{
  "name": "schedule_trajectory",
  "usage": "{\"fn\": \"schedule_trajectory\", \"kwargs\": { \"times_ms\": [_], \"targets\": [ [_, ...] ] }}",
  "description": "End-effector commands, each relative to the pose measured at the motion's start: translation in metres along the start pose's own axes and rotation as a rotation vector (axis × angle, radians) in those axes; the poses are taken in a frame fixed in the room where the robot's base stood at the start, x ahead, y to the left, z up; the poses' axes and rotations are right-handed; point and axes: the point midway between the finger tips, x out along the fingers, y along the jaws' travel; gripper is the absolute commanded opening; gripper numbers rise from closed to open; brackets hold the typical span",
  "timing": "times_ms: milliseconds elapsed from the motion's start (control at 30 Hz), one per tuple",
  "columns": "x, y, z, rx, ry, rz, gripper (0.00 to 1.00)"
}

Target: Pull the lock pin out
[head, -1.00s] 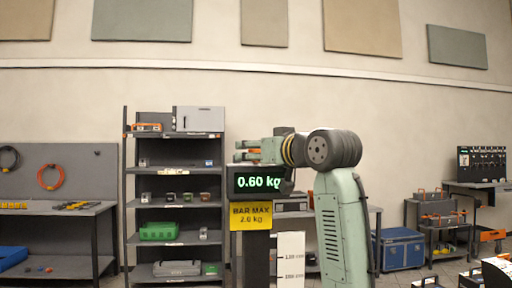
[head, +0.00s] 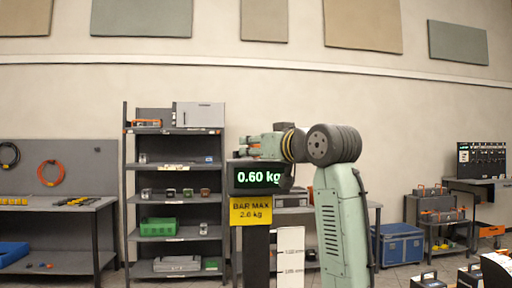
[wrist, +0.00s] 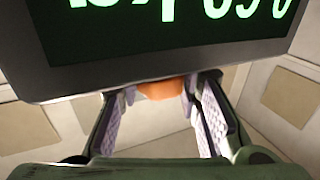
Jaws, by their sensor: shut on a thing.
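A dark display box (head: 257,177) reading 0.60 kg stands on a dark post, with a yellow BAR MAX 2.0 kg sign below it. My gripper (head: 246,150) is at the top of the display in the head view, where its fingers are small and hard to make out. In the wrist view my gripper (wrist: 162,92) has its two pale ridged fingers on either side of an orange piece, the lock pin's head as far as I can tell (wrist: 161,88). The fingers are shut on it. The display's dark edge hides its upper part, and the pin's shaft is not visible.
A white scale board (head: 290,255) stands right of the post. Behind are a grey shelf rack (head: 175,238), a workbench (head: 55,205) at left, and a blue case (head: 400,248) at right. The display's lower edge is close to the fingers in the wrist view.

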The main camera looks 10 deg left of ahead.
Motion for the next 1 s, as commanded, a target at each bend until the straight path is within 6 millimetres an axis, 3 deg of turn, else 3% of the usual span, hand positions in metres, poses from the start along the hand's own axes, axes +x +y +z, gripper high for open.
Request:
{"fn": "schedule_trajectory", "kwargs": {
  "times_ms": [367,633,933,967,1000],
  "targets": [
    [0.000,0.000,-0.002,-0.001,0.001,0.000,0.00],
    [-0.001,0.000,-0.033,-0.002,0.002,0.001,0.00],
    [-0.001,0.000,-0.037,-0.001,0.008,0.002,0.00],
    [-0.001,0.000,-0.037,-0.001,0.008,0.002,0.31],
    [-0.001,0.000,-0.037,-0.001,0.008,0.002,0.34]
  ]
}}
